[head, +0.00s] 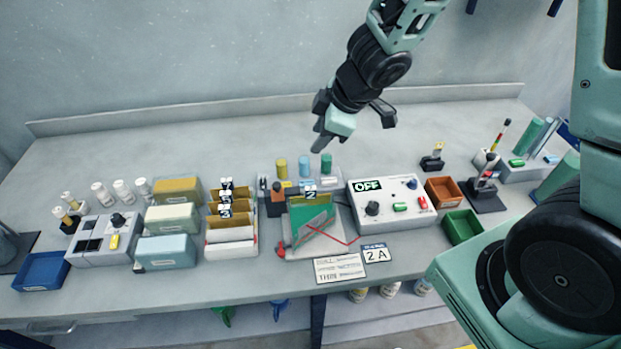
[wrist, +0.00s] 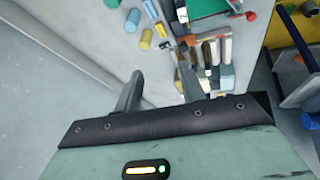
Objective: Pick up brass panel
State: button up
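Brass-coloured panels (head: 230,195) stand upright in a white slotted rack (head: 232,248) left of the bench's middle, with number tags over them. A whitish panel stands in front of them. A green panel (head: 311,221) with a brownish top edge and a tag "2" stands in a holder right of the rack. I cannot tell which one the task means. My gripper (head: 354,134) is high above the back of the bench, well clear of the rack. In the wrist view its fingers (wrist: 158,82) are apart with nothing between them.
A control box (head: 392,208) reading "OFF" stands right of the green panel. Orange and green trays (head: 463,227) lie beyond it. Several coloured boxes (head: 165,250) and a blue tray (head: 41,271) are at left. Bottles stand behind. The bench's back strip is clear.

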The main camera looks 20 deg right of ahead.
jog(key=s+d+r+n+g+y+p, duration=0.1)
jog(key=s+d+n+g+p, duration=0.1)
jog(key=d+p, duration=0.1)
jog(key=b, duration=0.5)
send_near(311, 188)
jog(key=shift+g, duration=0.4)
jog(key=x, duration=0.5)
jog(key=shift+w, duration=0.4)
jog(key=b+x, duration=0.2)
jog(key=x, duration=0.3)
jog(key=shift+f+b, duration=0.15)
jog(key=shift+b, duration=0.2)
grip_shut()
